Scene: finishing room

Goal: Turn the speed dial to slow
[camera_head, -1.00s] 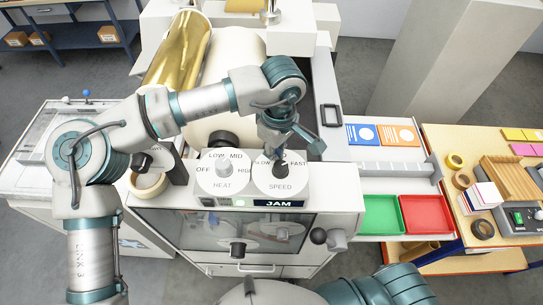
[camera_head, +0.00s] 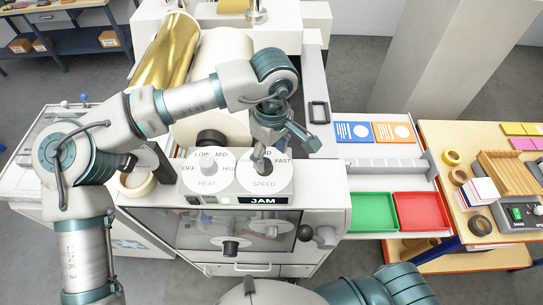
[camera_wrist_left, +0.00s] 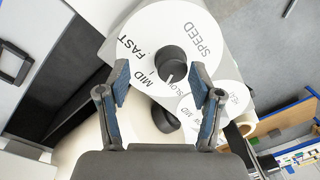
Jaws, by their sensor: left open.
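The speed dial (camera_head: 264,180) is a white disc with a black knob on the machine's front panel, right of the heat dial. In the left wrist view the black knob (camera_wrist_left: 172,64) lies just beyond the fingertips, between their lines. A light mark on its lower rim points toward the SLOW label (camera_wrist_left: 179,93); MID and FAST are printed to its left. My left gripper (camera_head: 280,150) is open above the speed dial, its fingers spread on either side of the knob. I cannot tell whether a finger touches it. My right gripper is out of view.
The heat dial (camera_head: 207,182) sits left of the speed dial, and the JAM display (camera_head: 263,201) is below. A gold roll (camera_head: 165,55) stands behind my arm. Green (camera_head: 373,214) and red (camera_head: 420,212) trays lie to the right. Black-ended levers stick out from the machine's front.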

